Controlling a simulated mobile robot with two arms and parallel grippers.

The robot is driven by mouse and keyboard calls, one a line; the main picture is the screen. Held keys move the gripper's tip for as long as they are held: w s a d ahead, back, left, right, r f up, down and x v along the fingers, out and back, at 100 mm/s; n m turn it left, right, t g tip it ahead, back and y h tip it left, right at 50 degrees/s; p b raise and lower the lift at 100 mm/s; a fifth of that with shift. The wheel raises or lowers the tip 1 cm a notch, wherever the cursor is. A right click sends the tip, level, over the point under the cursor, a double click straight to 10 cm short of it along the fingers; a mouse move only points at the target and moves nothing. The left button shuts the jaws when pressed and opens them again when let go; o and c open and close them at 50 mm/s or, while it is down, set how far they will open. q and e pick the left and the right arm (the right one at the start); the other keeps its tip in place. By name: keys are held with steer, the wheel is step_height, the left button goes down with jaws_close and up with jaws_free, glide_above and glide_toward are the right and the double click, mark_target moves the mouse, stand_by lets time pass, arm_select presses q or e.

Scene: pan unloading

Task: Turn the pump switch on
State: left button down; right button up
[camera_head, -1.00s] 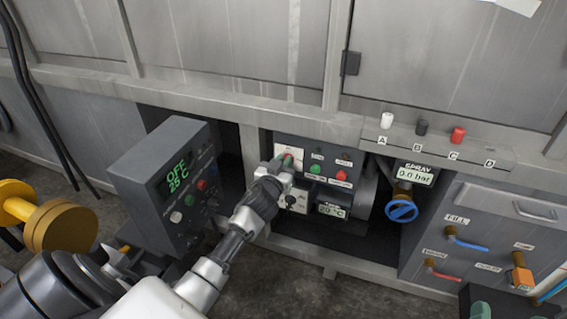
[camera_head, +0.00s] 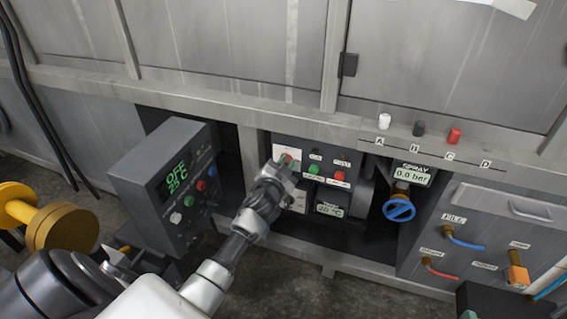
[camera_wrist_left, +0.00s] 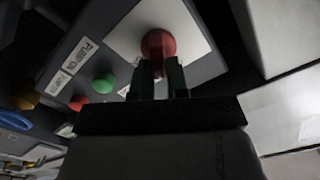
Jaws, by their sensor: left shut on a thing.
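A round red knob (camera_wrist_left: 158,45) sits on a white plate (camera_wrist_left: 190,18) in the left wrist view. In the head view, the white plate (camera_head: 281,153) is at the upper left of the dark control panel (camera_head: 325,188). My left gripper (camera_wrist_left: 160,72) is shut on the red knob, its narrow dark fingers at the knob's near side. The left gripper (camera_head: 287,162) partly hides the knob in the head view. A label that seems to read "PUMP ON" (camera_wrist_left: 88,48) is beside a green button (camera_wrist_left: 104,83). My right gripper is out of view.
A grey control box (camera_head: 150,205) reading OFF stands left of my left forearm. A spray display (camera_head: 411,174) reads 0.0 bar above a blue handwheel (camera_head: 399,208). A metal ledge (camera_head: 225,110) runs above the panel.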

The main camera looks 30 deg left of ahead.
arm_select(q)
steer(key=m, duration=0.3)
steer(key=f+m, duration=0.1)
steer(key=m, duration=0.7)
steer(key=shift+d+f, duration=0.2)
steer(key=shift+d, duration=0.15)
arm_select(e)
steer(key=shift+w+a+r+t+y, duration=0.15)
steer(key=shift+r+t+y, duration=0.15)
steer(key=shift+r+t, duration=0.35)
arm_select(q)
steer(key=shift+m, duration=0.3)
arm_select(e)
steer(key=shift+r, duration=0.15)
arm_select(q)
steer(key=c, duration=1.1)
jaws_free()
steer(key=p+v, duration=0.1)
steer(key=v, duration=0.9)
steer(key=shift+s, duration=0.35)
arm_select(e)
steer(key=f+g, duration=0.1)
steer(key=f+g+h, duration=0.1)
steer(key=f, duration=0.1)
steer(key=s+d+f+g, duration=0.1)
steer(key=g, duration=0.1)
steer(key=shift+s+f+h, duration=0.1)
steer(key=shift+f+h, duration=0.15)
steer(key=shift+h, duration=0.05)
